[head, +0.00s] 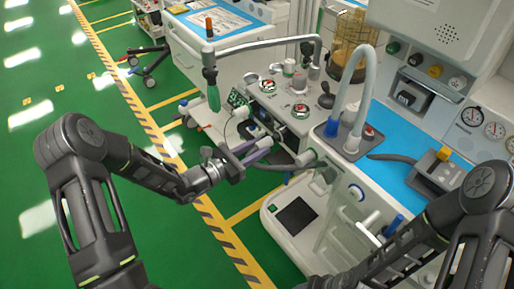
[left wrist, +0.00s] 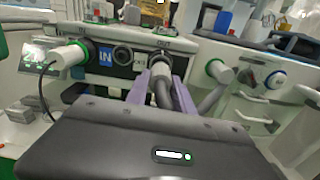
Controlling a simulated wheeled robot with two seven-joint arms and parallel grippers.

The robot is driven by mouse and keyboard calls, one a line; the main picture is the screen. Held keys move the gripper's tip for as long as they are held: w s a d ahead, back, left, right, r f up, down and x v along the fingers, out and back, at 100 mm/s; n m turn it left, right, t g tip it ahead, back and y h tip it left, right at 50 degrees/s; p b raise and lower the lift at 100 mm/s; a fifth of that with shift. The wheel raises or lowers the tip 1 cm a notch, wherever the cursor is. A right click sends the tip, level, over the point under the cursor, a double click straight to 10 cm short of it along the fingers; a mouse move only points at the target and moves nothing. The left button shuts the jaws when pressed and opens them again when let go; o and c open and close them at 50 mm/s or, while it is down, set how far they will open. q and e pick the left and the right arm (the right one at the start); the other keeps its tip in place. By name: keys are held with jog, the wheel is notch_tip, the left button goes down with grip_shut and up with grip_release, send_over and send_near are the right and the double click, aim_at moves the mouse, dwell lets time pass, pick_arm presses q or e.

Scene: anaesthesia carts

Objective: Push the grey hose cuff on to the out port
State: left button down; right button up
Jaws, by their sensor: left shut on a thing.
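My left gripper (head: 258,152) is at the front of the anaesthesia machine's port block. Its purple fingers (left wrist: 160,88) are shut on the grey hose cuff (left wrist: 160,70), one on each side. The grey hose (left wrist: 183,98) runs back from the cuff between the fingers. My right arm enters at the lower right of the head view; its gripper is not in view.
The "IN" label (left wrist: 104,57) is left of a dark round port (left wrist: 123,55). A white fitting with a green ring (left wrist: 71,55) is further left. Another green-ringed fitting (left wrist: 217,70) is on the right. A green bag (head: 213,92) hangs above my left gripper.

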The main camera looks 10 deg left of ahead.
aim_at(257, 149)
pick_arm(q)
jog(key=shift+b+x, duration=0.35)
jog(key=shift+x, duration=1)
jog(key=c, duration=1)
grip_release()
jog(key=v, duration=0.7)
jog(key=shift+s+a, duration=0.2)
jog(key=shift+s, duration=0.1)
